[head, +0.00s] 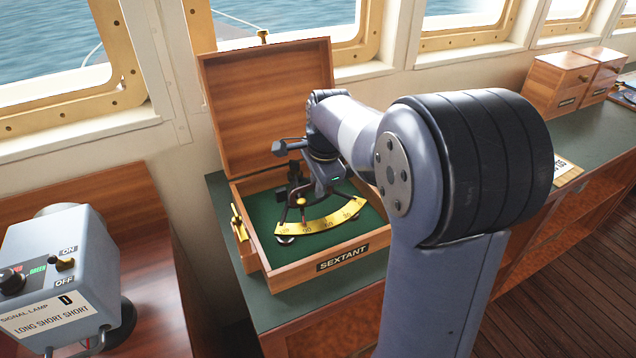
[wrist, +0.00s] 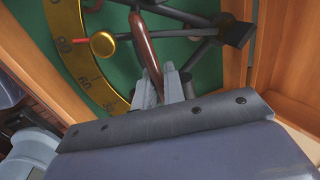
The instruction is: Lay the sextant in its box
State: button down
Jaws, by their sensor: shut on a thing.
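The sextant (head: 322,222), with a brass scale arc and dark frame, is inside the open wooden box (head: 340,262) labelled SEXTANT, over its green lining. In the wrist view the sextant's arc (wrist: 72,45) lies to the left, with a round brass knob beside it. My gripper (head: 325,190) is above the box; in the wrist view my gripper (wrist: 163,85) is shut on the sextant's reddish-brown handle (wrist: 146,45). Whether the sextant touches the lining all round I cannot tell. The far part of the sextant is partly hidden by my arm.
The box's lid (head: 265,105) stands open at the back, near the window wall. A signal lamp box (head: 60,270) stands at the left. Wooden boxes (head: 570,80) stand on the green counter (head: 490,140) at the right. My arm covers the counter just right of the sextant box.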

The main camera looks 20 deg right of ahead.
jog(key=shift+f, duration=0.25)
dwell(0.7)
jog(key=c, duration=1.4)
grip_release()
jog(key=shift+f, duration=0.1)
jog(key=v, duration=1.1)
